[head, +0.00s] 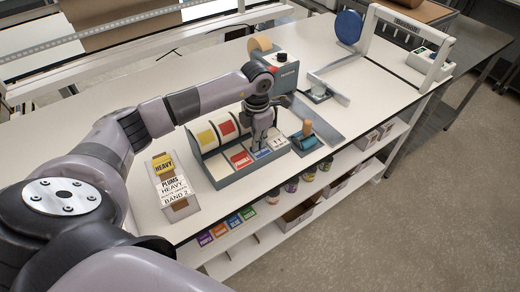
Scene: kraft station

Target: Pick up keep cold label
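A grey label tray (222,178) stands near the table's front edge, with label rolls at its back and flat labels along its front. A blue label (262,154) lies between a red label (240,160) and a white label (279,142); its text is too small to read, but it may be the keep cold label. My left gripper (261,143) points down right above or at the blue label and partly hides it. The fingers look close together; I cannot tell whether they are shut or touch the label. My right gripper is not in view.
A dispenser (282,74) and a white frame (400,50) stand farther back.

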